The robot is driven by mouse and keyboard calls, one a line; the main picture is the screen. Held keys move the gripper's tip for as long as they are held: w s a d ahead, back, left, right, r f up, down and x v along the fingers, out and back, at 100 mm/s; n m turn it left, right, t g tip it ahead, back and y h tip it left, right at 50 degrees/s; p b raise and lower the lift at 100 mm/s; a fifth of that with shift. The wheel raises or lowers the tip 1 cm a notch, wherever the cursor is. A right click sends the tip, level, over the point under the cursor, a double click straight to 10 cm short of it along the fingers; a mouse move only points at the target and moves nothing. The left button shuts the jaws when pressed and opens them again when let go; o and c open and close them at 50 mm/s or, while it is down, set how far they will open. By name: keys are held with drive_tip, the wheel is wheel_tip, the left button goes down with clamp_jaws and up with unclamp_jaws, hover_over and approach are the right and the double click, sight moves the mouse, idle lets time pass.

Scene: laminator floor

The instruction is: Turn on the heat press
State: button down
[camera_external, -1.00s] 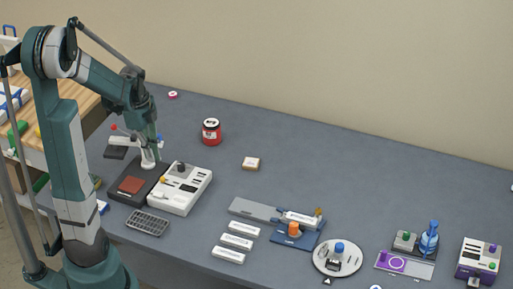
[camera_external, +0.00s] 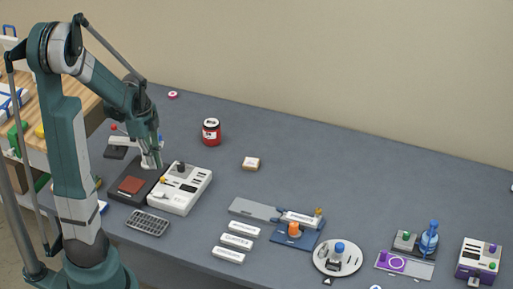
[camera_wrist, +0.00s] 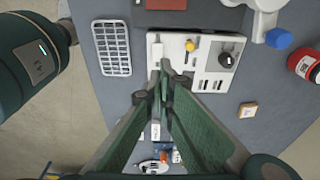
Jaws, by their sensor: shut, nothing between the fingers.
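The heat press has a dark base (camera_external: 116,195) with a brown-red pad (camera_external: 131,185) and a white control box (camera_external: 192,199) joined on its right. The box carries a dark round knob (camera_external: 181,168) and a small yellow control (camera_external: 163,180). In the wrist view the white panel (camera_wrist: 207,84), dark knob (camera_wrist: 226,59) and yellow control (camera_wrist: 190,45) are visible. My gripper (camera_external: 156,166) is shut and empty near the back of the press. In the wrist view its fingertips (camera_wrist: 161,67) overlap the panel's left part, left of and below the yellow control; contact cannot be told.
A white press arm with a blue knob (camera_wrist: 278,38) stands beside the panel. A grey rack (camera_external: 148,223) lies in front. A red jar (camera_external: 211,132) and a small box (camera_external: 251,163) stand behind. Several white bars and devices lie to the right. The back right table is clear.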

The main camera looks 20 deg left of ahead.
sight(163, 193)
drive_tip(key=shift+d+f+b, duration=0.2)
drive_tip(key=shift+d+f, duration=0.05)
drive_tip(key=shift+f, duration=1.55)
drive_tip(key=shift+d+f+b, duration=0.25)
drive_tip(key=shift+f, duration=1.6)
drive_tip(key=shift+d+f+b, duration=0.2)
drive_tip(key=shift+d+f, duration=0.05)
drive_tip(key=shift+f, duration=1.55)
drive_tip(key=shift+d+f, duration=0.1)
